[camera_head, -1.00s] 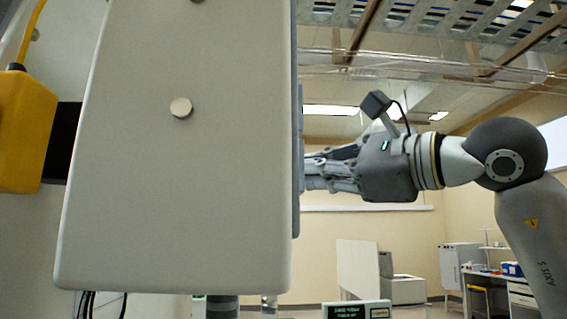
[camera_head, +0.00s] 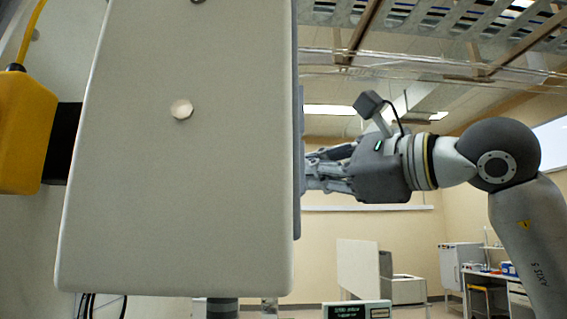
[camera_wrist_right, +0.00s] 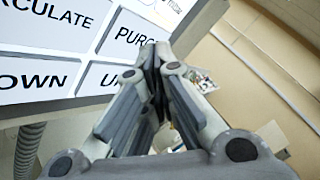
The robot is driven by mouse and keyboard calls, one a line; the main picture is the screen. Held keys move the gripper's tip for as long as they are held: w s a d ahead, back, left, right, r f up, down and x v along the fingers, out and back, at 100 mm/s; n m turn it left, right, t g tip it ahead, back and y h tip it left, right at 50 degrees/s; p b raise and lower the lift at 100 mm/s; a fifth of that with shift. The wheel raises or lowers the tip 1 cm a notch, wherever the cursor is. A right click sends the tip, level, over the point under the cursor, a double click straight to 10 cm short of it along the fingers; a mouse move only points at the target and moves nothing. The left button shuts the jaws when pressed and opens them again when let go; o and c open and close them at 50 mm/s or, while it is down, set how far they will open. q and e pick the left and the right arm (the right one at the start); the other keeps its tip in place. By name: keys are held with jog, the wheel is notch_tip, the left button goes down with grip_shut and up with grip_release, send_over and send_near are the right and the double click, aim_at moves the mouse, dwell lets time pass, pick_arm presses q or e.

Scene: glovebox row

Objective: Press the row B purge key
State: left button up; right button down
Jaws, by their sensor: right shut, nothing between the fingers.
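A white key lettered "PURG", its end hidden by my fingers, is the purge key (camera_wrist_right: 128,36) on a panel at the upper left of the right wrist view. My right gripper (camera_wrist_right: 153,58) is shut and empty, its tips over the right part of that key. Contact cannot be told. In the head view my right gripper (camera_head: 310,170) reaches left to the panel's side face, and the large pale housing (camera_head: 180,200) hides the keys and fingertips. No row label can be read. My left gripper is in neither view.
A yellow box (camera_head: 25,130) is at the far left. A small display (camera_head: 357,310) stands low in the middle. Open room lies right of the housing.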

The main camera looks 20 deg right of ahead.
jog(key=shift+a, duration=0.4)
dwell(0.8)
jog(key=shift+d, duration=0.15)
jog(key=shift+s+d, duration=0.15)
jog(key=shift+d, duration=0.55)
jog(key=d, duration=0.2)
jog(key=s+d, duration=0.1)
jog(key=d, duration=0.1)
jog(key=shift+s+d, duration=0.1)
jog(key=shift+d, duration=0.3)
dwell(0.8)
